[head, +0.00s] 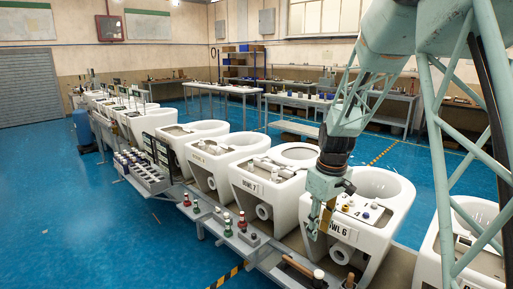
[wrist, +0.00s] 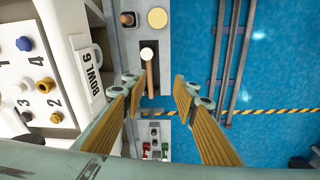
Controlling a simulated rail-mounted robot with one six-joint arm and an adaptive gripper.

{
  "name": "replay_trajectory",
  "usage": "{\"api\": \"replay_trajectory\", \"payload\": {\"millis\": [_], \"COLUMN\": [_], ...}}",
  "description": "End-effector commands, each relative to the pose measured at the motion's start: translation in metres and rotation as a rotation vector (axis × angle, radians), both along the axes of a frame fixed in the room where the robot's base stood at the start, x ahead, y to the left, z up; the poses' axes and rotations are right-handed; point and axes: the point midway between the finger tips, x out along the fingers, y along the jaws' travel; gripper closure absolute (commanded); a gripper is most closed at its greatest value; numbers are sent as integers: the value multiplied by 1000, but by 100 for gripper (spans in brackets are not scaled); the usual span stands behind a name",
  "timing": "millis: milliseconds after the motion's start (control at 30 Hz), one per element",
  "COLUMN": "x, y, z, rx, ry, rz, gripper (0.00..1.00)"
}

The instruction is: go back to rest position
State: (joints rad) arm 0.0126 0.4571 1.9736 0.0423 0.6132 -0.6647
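My gripper (head: 318,222) hangs from the arm in front of the toilet bowl labelled BOWL 6 (head: 369,215), in the head view. In the wrist view my gripper (wrist: 158,95) shows two ribbed yellow finger pads spread apart, with nothing between them. Below it, in the wrist view, lie the grey front shelf (wrist: 126,54) and the blue floor (wrist: 275,70). BOWL 6 (wrist: 60,75) is at the left of that view. Its face carries numbered spots with a blue cap (wrist: 24,43) and several yellow or white fittings. A wooden-handled tool with a white head (wrist: 148,56) lies in a dark slot.
More white bowls, BOWL 7 (head: 268,180) among them, stand in a row to the left. Red and green bottles (head: 227,225) stand on the front shelf (head: 207,217). Workbenches (head: 300,103) line the back. The blue floor (head: 60,200) at left is clear.

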Motion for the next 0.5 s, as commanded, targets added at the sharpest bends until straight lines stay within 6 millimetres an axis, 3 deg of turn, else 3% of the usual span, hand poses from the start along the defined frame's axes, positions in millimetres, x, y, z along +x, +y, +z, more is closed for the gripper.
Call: {"api": "replay_trajectory", "payload": {"millis": [500], "x": [-63], "y": [1], "z": [83], "rx": [9], "ry": [-41], "rz": [-101], "gripper": [73]}}
